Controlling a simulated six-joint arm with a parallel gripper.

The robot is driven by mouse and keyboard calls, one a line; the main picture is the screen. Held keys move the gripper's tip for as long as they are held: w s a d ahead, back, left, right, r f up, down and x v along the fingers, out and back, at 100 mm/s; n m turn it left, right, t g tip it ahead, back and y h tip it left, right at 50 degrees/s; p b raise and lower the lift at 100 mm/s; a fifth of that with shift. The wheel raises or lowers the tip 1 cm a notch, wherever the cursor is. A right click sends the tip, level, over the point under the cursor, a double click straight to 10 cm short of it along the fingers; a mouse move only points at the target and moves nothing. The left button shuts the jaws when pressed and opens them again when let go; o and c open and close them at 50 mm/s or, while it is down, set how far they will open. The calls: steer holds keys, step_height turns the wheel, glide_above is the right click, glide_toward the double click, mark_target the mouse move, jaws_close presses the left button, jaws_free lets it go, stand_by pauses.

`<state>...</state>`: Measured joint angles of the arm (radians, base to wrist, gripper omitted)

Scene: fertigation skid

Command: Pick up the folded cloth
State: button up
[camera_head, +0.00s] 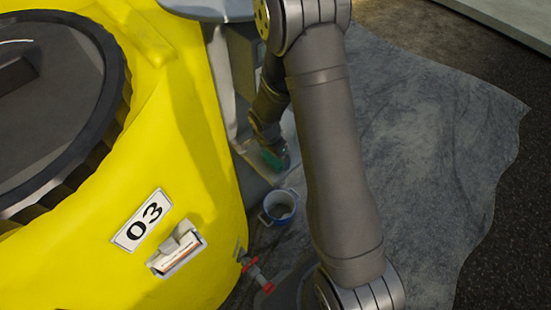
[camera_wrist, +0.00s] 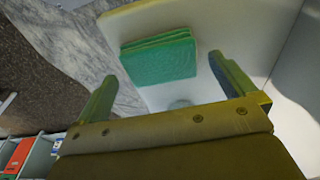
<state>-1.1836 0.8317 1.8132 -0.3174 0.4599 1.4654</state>
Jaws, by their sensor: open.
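The folded cloth (camera_wrist: 160,58) is green, squarish and layered. In the wrist view it lies on a pale, flat surface (camera_wrist: 200,22). My gripper (camera_wrist: 162,70) is open, with one finger to the left and one to the right of the cloth in that view. The fingers are empty, and the cloth shows beyond and between them; I cannot tell the gap in depth. In the head view a small green patch, likely the cloth (camera_head: 270,159), shows beside the end of my arm, partly hidden.
A large yellow tank (camera_head: 190,120) labelled 03 stands at the left. A small blue and white bucket (camera_head: 278,206) and a red-handled valve (camera_head: 254,273) are near its foot. Grey sheet-like flooring (camera_head: 430,150) is clear at the right. An orange item (camera_wrist: 17,155) shows lower left in the wrist view.

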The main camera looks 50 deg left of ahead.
steer(key=shift+w+f, duration=0.15)
steer(key=shift+f, duration=0.55)
steer(key=shift+w+f, duration=0.1)
steer(key=shift+f, duration=0.55)
steer(key=c, duration=0.9)
steer(key=shift+r, duration=0.15)
steer(key=shift+r, duration=0.55)
steer(key=r, duration=0.2)
steer(key=d+r, duration=0.1)
steer(key=shift+w+r, duration=0.25)
steer(key=shift+w, duration=0.1)
steer(key=w+d+r, duration=0.5)
steer(key=d+r, duration=0.1)
steer(key=d, duration=0.3)
steer(key=shift+w, duration=0.15)
steer(key=shift+d, duration=0.1)
